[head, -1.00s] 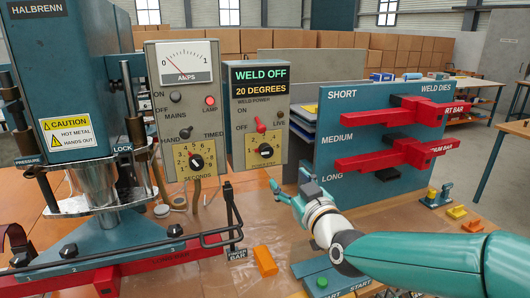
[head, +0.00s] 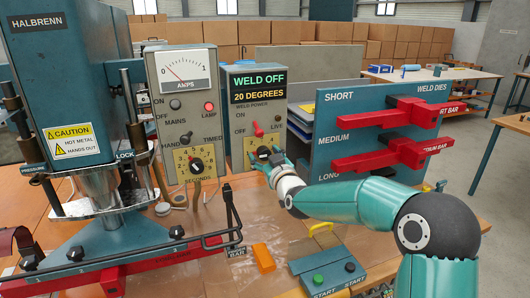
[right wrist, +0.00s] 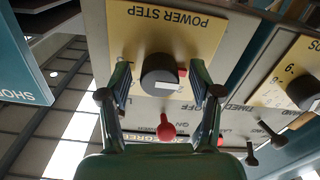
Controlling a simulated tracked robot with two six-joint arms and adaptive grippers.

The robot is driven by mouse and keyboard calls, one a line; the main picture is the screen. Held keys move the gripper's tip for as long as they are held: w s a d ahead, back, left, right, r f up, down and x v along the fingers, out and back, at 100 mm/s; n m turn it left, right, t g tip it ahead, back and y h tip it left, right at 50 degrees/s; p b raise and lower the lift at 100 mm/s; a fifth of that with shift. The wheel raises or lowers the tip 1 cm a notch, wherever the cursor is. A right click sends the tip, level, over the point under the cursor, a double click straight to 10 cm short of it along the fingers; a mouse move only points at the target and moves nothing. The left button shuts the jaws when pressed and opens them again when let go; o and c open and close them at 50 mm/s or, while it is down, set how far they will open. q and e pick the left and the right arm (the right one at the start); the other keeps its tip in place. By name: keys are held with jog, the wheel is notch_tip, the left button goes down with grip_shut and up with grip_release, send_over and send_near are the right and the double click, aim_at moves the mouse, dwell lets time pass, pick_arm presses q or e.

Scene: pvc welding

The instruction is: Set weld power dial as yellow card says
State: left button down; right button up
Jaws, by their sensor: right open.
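The weld power dial is a black knob (right wrist: 160,76) on a yellow POWER STEP plate (right wrist: 163,30) in the right wrist view. Its box (head: 257,105) stands in the middle of the head view, with a lit display (head: 259,84) reading WELD OFF and 20 DEGREES. My right gripper (right wrist: 160,84) is open, a finger on each side of the knob, with gaps visible. In the head view the right gripper (head: 267,160) covers part of the dial and plate. I cannot make out a readable yellow card. My left gripper is not in view.
A red-tipped weld power switch (head: 258,129) sits just above the dial. The timer box (head: 188,120) stands close on the left. The weld dies board (head: 350,115) with red bars is close on the right. A start-button box (head: 328,270) and orange block (head: 264,258) lie in front.

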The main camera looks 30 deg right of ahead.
jog(key=shift+w, duration=0.15)
jog(key=c, duration=1.1)
jog(key=shift+f+m+b, duration=0.2)
jog(key=shift+m+b, duration=0.2)
jog(key=shift+b, duration=0.5)
jog(key=shift+c, duration=0.2)
jog(key=m+b, duration=0.4)
jog(key=b, duration=0.2)
jog(key=m+b, duration=0.2)
jog(key=shift+m, duration=0.3)
jog(key=shift+r+m+b, duration=0.15)
jog(key=shift+m+b, duration=0.55)
jog(key=shift+b, duration=0.05)
